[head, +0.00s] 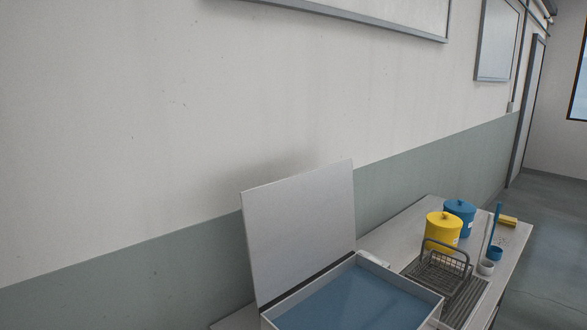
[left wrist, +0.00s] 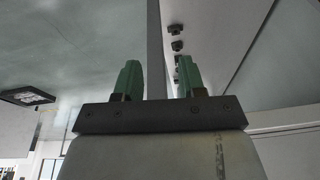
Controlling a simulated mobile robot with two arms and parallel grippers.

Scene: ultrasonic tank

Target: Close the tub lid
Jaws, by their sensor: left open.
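The tub (head: 368,298) stands on the bench at the bottom of the head view, with blue liquid inside. Its flat grey lid (head: 300,230) is raised, standing nearly upright at the tub's left side by the wall. My left gripper (left wrist: 160,78) shows only in the left wrist view. Its two green fingers are apart, with nothing visibly clamped. A grey upright strip (left wrist: 155,40) passes between or behind the fingers; I cannot tell what it is or whether they touch it. My right gripper is in neither view.
A wire basket (head: 444,268) stands on a ribbed drain mat right of the tub. Behind it are a yellow canister (head: 442,232) and a blue canister (head: 460,217). A small cup (head: 487,267) and a yellow block (head: 508,220) are farther right. The wall stands close behind the lid.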

